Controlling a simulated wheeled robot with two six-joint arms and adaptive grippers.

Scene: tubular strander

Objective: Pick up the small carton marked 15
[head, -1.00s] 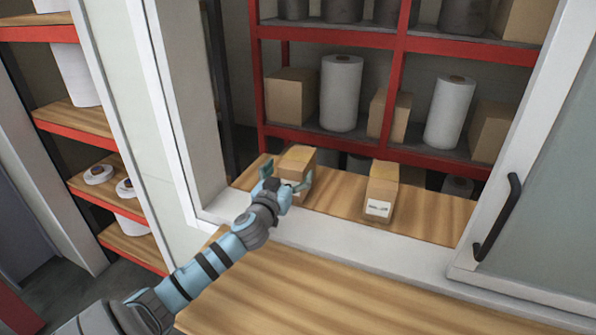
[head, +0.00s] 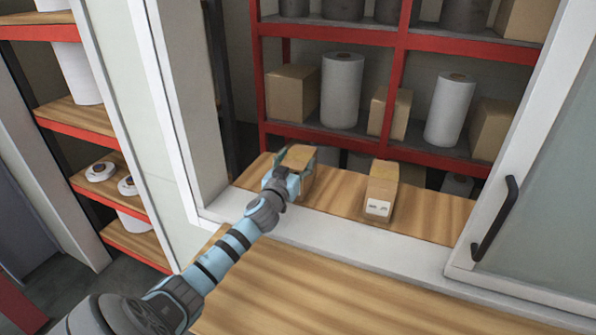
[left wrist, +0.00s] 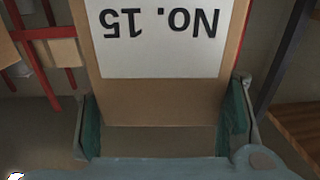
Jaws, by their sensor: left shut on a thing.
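The small carton marked 15 (head: 300,160) is at the left end of the wooden ledge in the head view, partly hidden behind my left gripper (head: 290,170). In the left wrist view the carton (left wrist: 165,100) fills the middle, its white label reading "No. 15" upside down. The fingers of my left gripper (left wrist: 162,135) lie on both sides of it and are shut on it. I cannot tell whether the carton touches the ledge. My right gripper is not in view.
A second small carton (head: 381,188) with a white label stands to the right on the wooden ledge (head: 335,196). A white sill (head: 300,222) runs in front. A window pane with a black handle (head: 495,219) is at right. Red shelving (head: 330,134) stands behind.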

